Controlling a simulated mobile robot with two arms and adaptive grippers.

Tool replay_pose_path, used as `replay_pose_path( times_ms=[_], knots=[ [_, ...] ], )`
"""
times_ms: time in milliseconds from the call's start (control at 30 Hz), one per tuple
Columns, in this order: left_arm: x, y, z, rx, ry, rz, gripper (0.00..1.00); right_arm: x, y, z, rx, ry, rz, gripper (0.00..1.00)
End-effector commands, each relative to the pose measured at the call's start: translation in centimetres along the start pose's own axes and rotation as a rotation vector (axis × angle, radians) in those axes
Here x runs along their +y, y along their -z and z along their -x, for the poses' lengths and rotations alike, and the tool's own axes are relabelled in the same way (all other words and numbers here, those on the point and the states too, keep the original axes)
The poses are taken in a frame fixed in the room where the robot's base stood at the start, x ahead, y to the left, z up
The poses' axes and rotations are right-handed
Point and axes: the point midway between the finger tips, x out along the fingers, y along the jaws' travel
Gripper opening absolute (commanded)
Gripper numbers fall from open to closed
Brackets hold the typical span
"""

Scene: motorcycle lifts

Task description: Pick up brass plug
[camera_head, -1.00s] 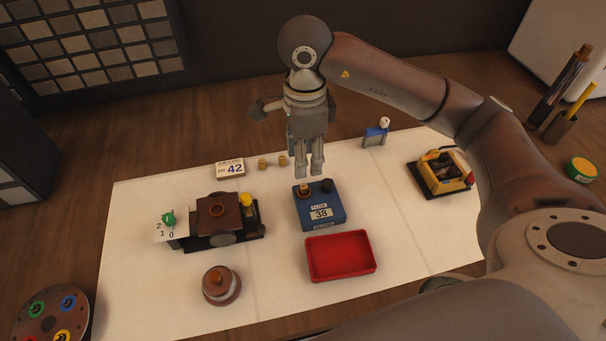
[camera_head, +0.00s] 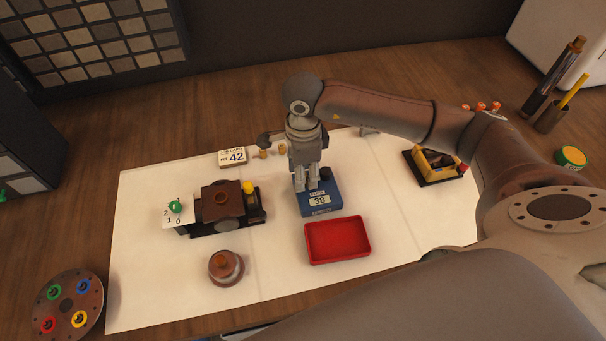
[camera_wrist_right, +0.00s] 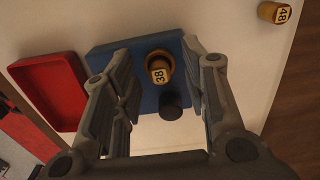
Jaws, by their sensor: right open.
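A brass plug (camera_wrist_right: 158,70) marked 38 stands in a round seat on the blue block (camera_head: 321,204). The block's label also reads 38, and a black knob (camera_wrist_right: 171,105) sits beside the plug. In the head view my right gripper (camera_head: 306,186) points down over the block and hides this plug. In the right wrist view the open fingers (camera_wrist_right: 157,55) lie on either side of the plug, with nothing held. Two more brass plugs (camera_head: 263,154) (camera_head: 282,149) stand behind, near the 42 card; one marked 48 (camera_wrist_right: 273,12) shows in the wrist view. My left gripper is not in view.
A red tray (camera_head: 340,262) lies empty in front of the block. A dark fixture (camera_head: 222,205) with a yellow knob and a brown round-knobbed piece (camera_head: 226,268) stand left. A yellow and black device (camera_head: 434,166) is at right.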

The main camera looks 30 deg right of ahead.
Motion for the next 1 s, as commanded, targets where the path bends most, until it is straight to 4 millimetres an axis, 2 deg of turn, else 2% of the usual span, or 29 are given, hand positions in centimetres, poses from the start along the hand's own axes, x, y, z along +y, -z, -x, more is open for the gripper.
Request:
replay_pose_path(
  times_ms=[67,367,767,867,1000],
  knots=[
    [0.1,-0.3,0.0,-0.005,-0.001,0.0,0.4,0.0,0.0,0.0,0.0,0.0,0.0,0.38],
    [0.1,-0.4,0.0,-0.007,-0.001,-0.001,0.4,0.0,0.0,0.0,0.0,0.0,0.0,0.0],
    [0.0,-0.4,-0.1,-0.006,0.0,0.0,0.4,0.0,0.0,0.3,-0.001,0.001,0.0,0.0],
    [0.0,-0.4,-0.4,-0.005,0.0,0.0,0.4,-0.1,0.0,0.9,0.0,0.003,0.0,0.0],
    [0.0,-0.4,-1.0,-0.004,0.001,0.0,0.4,-0.1,0.0,2.8,-0.001,0.006,0.001,0.0]
  ],
)
